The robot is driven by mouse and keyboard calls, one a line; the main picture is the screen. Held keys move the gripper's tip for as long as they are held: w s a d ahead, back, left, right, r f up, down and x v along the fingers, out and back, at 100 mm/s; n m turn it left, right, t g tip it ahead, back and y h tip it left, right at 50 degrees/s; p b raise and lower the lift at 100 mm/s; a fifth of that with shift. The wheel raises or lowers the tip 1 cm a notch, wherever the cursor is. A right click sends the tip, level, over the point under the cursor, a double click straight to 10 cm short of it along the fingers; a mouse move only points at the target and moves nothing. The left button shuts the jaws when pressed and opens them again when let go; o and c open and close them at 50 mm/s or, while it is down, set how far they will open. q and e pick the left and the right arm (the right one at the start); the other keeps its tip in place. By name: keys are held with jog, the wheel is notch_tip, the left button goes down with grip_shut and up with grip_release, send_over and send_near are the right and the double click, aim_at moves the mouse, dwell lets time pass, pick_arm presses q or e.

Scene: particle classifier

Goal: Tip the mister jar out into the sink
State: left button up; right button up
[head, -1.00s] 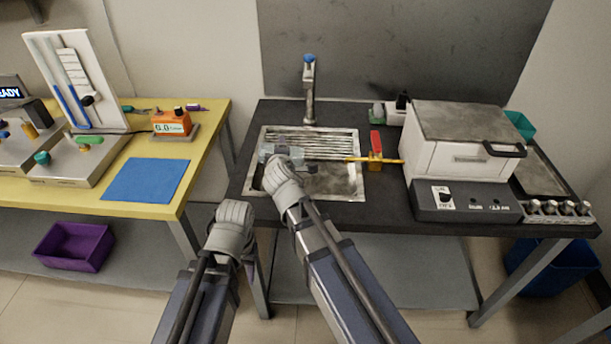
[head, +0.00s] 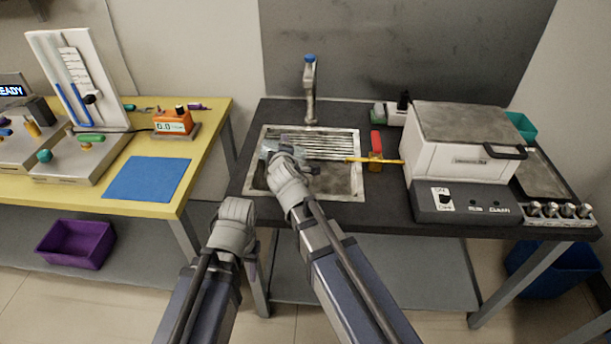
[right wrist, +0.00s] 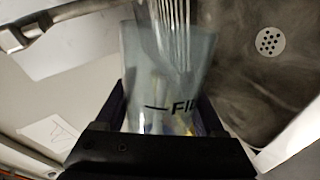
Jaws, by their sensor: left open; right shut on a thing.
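My right gripper (head: 285,160) is shut on the clear mister jar (head: 270,147) and holds it over the left part of the sink (head: 353,183). In the right wrist view the jar (right wrist: 170,75) sits between the fingers, with part of a dark line and lettering on its wall. Small coloured patches show near its base; I cannot tell whether they are contents. The jar looks tilted, but its exact angle is unclear. The sink drain (right wrist: 270,41) shows to its right. My left gripper (head: 237,210) is open and empty, low in front of the dark counter.
A faucet (head: 310,88) stands behind the sink. A white box-shaped machine (head: 460,145) fills the counter further right. A yellow table (head: 205,125) with instruments stands left.

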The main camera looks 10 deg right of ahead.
pick_arm(q)
jog(key=shift+d+r, duration=0.2)
jog(key=shift+d, duration=0.75)
pick_arm(e)
jog(key=shift+s+d+r+m+y, duration=0.1)
jog(key=shift+d+r+m+y, duration=0.4)
jog(key=shift+m, duration=0.3)
